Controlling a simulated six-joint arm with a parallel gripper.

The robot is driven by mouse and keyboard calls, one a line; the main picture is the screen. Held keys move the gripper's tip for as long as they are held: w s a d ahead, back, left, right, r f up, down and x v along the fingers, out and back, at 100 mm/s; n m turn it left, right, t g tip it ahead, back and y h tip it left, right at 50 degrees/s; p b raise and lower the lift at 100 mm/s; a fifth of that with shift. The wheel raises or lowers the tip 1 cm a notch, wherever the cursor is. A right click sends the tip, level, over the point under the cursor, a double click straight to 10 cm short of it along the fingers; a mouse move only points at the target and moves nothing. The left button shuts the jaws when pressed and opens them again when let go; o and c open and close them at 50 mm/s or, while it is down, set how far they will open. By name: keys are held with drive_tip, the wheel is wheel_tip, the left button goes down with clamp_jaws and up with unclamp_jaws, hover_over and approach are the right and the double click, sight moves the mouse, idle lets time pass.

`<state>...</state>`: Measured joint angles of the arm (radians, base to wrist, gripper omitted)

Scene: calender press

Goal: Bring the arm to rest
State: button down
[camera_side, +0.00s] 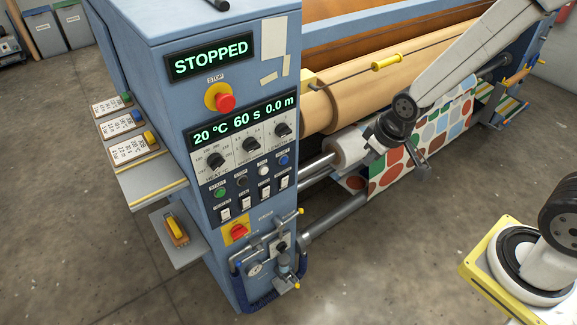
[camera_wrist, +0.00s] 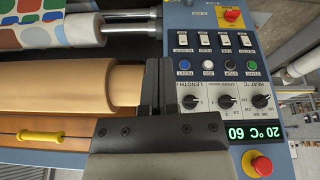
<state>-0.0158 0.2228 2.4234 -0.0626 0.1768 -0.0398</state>
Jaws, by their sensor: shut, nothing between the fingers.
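My gripper (camera_side: 421,170) hangs small and dark at the end of my arm, in front of the printed fabric in the side view. In the wrist view the two dark fingers of my gripper (camera_wrist: 159,80) are together with nothing between them. They appear in front of the end of the tan roller and beside the control panel (camera_wrist: 225,75). The blue calender press (camera_side: 160,60) stands at the left of the side view. Its upper display (camera_side: 211,58) reads STOPPED and its lower display (camera_side: 240,120) reads 20 °C, 60 s and 0.0 m.
A large tan roller (camera_side: 370,85) and patterned fabric (camera_side: 440,130) lie along the machine. A red stop button (camera_side: 225,102), knobs and switches are on the panel. Side shelves (camera_side: 152,184) project left. Open concrete floor (camera_side: 400,260) lies in front.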

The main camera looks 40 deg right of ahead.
drive_tip(key=s+r+m+g, duration=0.1)
drive_tip(key=s+r, duration=0.1)
drive_tip(key=s, duration=0.4)
drive_tip(key=shift+d+r, duration=0.15)
drive_tip(key=shift+r, duration=0.2)
idle(0.6)
